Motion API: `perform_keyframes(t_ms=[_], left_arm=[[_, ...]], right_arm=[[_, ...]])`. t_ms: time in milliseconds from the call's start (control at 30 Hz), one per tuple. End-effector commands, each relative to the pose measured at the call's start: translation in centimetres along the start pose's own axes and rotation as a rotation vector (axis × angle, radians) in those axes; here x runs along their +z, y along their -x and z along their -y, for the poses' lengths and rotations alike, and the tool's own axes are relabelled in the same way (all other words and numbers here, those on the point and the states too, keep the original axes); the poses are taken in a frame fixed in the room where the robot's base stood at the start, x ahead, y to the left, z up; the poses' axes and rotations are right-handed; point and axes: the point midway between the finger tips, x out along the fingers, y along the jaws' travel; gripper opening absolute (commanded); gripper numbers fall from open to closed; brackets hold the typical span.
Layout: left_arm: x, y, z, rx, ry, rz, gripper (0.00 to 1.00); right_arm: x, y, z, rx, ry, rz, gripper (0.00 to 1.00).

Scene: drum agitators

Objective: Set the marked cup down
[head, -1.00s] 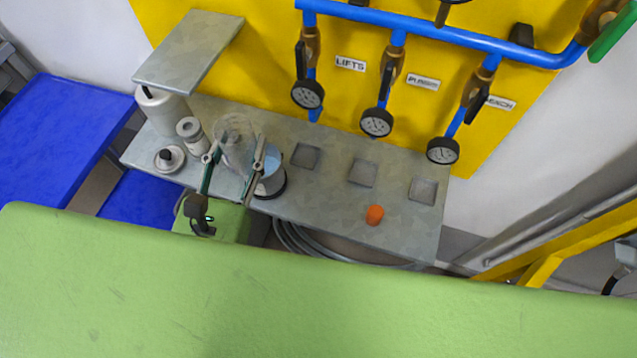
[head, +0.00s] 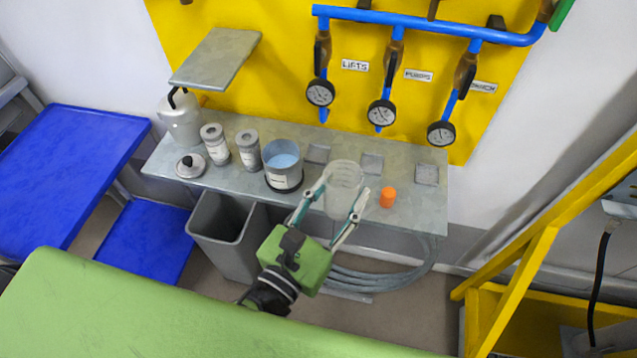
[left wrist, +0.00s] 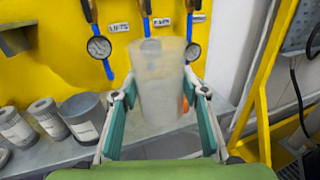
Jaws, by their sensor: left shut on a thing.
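A clear, see-through cup (head: 343,180) is held upright between the fingers of my left gripper (head: 341,205). In the left wrist view the cup (left wrist: 160,80) fills the space between the green finger pads, and no marking on it can be read. In the head view it overlaps the front part of the grey shelf (head: 225,183), left of a small orange piece (head: 388,196). It appears to be above the shelf; the gap under its base cannot be judged. My right gripper is not in view.
Square grey pads (head: 427,174) lie along the shelf's right part. A container with blue contents (head: 283,178), two grey jars (head: 249,152), a lidded dish (head: 190,166) and a white bottle (head: 181,122) stand left. Gauges (head: 382,113) hang behind. A grey bin (head: 225,235) stands below.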

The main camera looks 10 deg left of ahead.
Motion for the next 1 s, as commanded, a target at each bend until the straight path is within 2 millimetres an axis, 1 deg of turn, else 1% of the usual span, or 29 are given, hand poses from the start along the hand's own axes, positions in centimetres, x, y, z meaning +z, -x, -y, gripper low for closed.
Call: perform_keyframes(t_ms=[33,100,200,267,400,500,600,700,867,933,1000], left_arm=[[-0.2,-0.5,0.0,-0.007,-0.005,0.001,0.16],[-0.6,-1.4,-0.5,-0.011,-0.008,0.001,0.16],[-1.6,-3.3,-2.0,-0.009,-0.009,0.001,0.16],[-2.3,-4.5,-3.0,-0.008,-0.008,0.000,0.16],[-3.9,-7.3,-5.1,-0.007,-0.007,0.000,0.16],[-6.4,-8.5,-6.1,-0.007,-0.004,-0.002,0.16],[-7.9,-9.5,-6.9,-0.007,-0.003,-0.001,0.16],[-8.8,-10.2,-7.3,-0.009,-0.003,-0.001,0.16],[-9.6,-10.8,-7.8,-0.008,-0.001,0.000,0.16],[-10.6,-11.2,-8.2,-0.008,-0.001,-0.001,0.16],[-11.9,-11.1,-8.1,-0.008,0.000,-0.003,0.16]], right_arm=[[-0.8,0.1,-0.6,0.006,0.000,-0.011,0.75],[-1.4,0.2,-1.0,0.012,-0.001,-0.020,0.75],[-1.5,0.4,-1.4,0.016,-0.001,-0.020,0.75],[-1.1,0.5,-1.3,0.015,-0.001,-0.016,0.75],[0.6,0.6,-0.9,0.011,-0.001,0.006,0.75],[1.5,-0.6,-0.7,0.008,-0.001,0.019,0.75],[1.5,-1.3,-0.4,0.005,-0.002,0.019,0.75],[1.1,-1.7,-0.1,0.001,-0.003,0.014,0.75],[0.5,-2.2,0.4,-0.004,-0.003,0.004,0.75],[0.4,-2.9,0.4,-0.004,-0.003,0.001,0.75],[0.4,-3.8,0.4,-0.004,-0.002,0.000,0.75]])
